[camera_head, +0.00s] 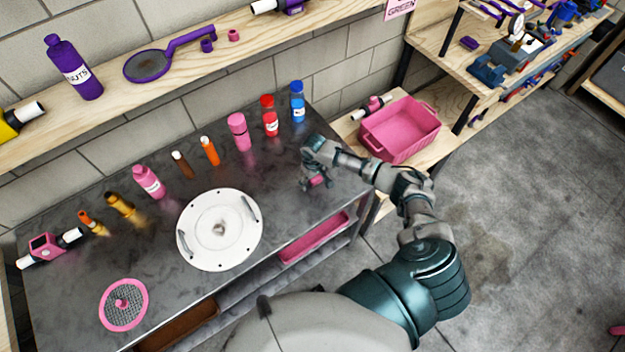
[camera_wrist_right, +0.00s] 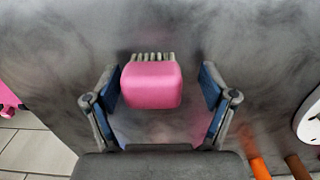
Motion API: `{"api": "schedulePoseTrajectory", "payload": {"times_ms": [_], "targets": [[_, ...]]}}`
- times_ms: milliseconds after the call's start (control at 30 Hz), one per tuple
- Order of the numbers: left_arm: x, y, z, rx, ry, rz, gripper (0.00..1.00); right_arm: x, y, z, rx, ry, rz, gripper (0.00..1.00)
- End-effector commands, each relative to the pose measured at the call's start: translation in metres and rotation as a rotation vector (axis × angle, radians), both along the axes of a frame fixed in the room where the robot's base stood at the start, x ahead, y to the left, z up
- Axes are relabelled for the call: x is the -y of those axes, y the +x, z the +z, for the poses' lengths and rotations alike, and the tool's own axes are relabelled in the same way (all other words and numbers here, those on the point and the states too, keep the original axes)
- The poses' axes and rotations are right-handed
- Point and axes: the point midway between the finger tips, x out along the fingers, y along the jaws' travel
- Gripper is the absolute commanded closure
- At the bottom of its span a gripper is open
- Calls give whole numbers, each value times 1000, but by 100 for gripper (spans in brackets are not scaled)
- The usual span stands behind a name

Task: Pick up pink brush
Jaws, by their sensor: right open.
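The pink brush (camera_wrist_right: 151,85) lies on the grey metal table (camera_head: 290,215), with its pale bristles showing at the upper edge in the wrist view. In the head view a small part of the brush (camera_head: 319,181) shows under my right gripper (camera_head: 308,172). In the right wrist view my right gripper (camera_wrist_right: 160,92) is open, with one finger on each side of the brush and a gap on both sides. The exact height above the table is hard to tell. My left gripper is not in view.
A round white lid (camera_head: 220,250) lies mid-table. Pink (camera_head: 239,132), red (camera_head: 269,116) and blue (camera_head: 297,102) bottles stand behind my right gripper. A pink round sieve (camera_head: 123,304) lies at the front left. A pink crate (camera_head: 400,129) stands on the wooden bench to the right.

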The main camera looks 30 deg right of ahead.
Motion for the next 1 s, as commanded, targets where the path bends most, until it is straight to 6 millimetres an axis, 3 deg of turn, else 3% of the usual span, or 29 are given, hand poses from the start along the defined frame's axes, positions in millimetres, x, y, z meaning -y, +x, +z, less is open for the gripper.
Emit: {"api": "schedulePoseTrajectory", "payload": {"times_ms": [67,300,333,733,1000], "targets": [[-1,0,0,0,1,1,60,2,0,0,0,0,-1,17],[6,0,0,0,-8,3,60,-1,0,1,-1,-3,-2,77],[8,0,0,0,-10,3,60,-2,0,1,-1,-4,-2,82],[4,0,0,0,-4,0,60,-2,0,6,1,-3,-2,82],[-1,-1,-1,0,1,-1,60,0,1,38,3,0,-1,82]]}}
